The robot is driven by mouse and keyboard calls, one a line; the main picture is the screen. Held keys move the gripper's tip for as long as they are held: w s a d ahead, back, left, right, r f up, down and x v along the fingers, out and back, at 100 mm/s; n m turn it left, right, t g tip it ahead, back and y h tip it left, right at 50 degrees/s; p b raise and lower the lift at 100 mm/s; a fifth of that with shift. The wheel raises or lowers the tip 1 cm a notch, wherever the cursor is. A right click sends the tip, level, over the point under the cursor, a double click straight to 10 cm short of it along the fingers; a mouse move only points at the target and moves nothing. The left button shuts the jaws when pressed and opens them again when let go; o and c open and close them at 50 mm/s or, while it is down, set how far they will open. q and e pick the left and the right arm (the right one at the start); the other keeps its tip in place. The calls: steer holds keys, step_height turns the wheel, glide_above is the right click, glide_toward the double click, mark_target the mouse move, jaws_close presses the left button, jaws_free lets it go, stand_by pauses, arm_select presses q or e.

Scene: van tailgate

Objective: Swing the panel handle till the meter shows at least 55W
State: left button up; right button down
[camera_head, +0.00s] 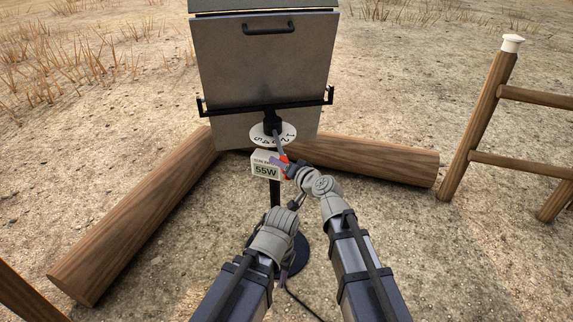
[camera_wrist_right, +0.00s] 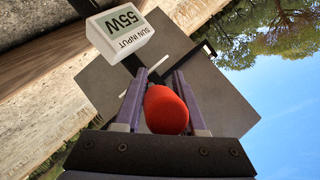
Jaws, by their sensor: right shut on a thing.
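The grey panel (camera_head: 262,75) stands tilted on a post, with a black bracket across its lower part. A white numbered dial (camera_head: 259,138) sits below it. The meter (camera_head: 266,167) is a white box reading 55W; in the right wrist view it (camera_wrist_right: 120,32) reads "SUN INPUT 55W", upside down. The handle runs down from the dial and ends in a red grip (camera_wrist_right: 166,110). My right gripper (camera_head: 287,170) is shut on this red grip, with a finger on either side. My left gripper (camera_head: 294,205) is low beside the post; its jaws are too small to judge.
Two logs lie on the dry ground, one at the left (camera_head: 135,215) and one at the right (camera_head: 380,163) behind the post. A wooden fence (camera_head: 477,125) stands at the right. A dark round base and a cable are below my arms.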

stand_by(0.3)
steer(key=c, duration=0.5)
jaws_free()
steer(key=p+v, duration=0.2)
steer(key=v, duration=0.5)
steer(key=shift+s+d, duration=0.15)
steer(key=shift+s, duration=0.2)
steer(key=shift+r, duration=0.1)
